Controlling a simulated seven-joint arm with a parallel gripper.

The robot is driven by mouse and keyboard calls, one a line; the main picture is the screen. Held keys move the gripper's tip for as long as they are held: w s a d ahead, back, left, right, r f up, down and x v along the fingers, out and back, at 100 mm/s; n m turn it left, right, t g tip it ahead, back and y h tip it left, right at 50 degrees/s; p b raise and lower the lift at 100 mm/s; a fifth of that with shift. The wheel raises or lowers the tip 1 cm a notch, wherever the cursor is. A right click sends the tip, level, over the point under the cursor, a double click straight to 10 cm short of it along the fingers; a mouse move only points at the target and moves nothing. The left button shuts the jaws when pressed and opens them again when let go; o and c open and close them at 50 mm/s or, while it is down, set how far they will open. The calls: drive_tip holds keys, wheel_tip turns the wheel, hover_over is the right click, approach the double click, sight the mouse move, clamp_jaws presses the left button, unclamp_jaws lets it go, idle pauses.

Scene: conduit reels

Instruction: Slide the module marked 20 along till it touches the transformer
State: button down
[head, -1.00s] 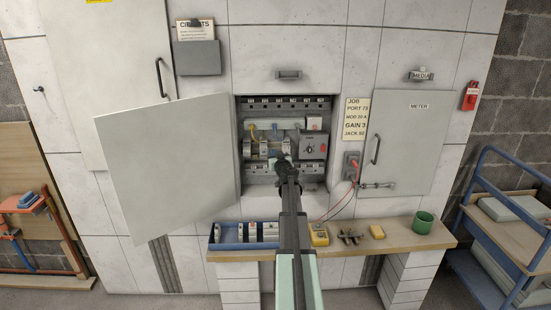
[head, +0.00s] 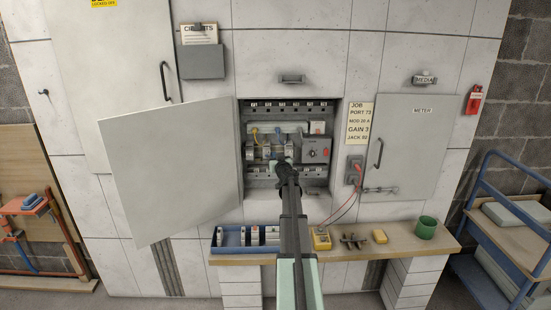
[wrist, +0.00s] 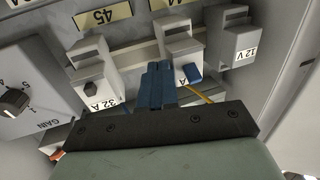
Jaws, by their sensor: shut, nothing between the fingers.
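In the wrist view, which shows the cabinet roughly upside down, my gripper (wrist: 158,86) has its blue fingers shut and empty. They are in front of the rail, between the 32 A module (wrist: 92,80) and a middle module (wrist: 181,48). The fingers cover the middle module's number; only its "A" shows, so I cannot read 20. Beyond it is the 12 V unit (wrist: 236,44), apparently the transformer.
A grey GAIN box (head: 315,150) with a dial bounds the row on the right. The open cabinet door (head: 170,170) stands at the left.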

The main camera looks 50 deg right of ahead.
sight(268, 156)
drive_tip(key=shift+w+a, duration=1.55)
idle(0.6)
drive_tip(key=shift+s+d, duration=0.15)
drive_tip(key=shift+s+d, duration=0.3)
drive_tip(key=shift+s, duration=0.05)
drive_tip(key=s+a, duration=0.5)
drive_tip(key=shift+s+a, duration=0.3)
idle(0.6)
idle(0.5)
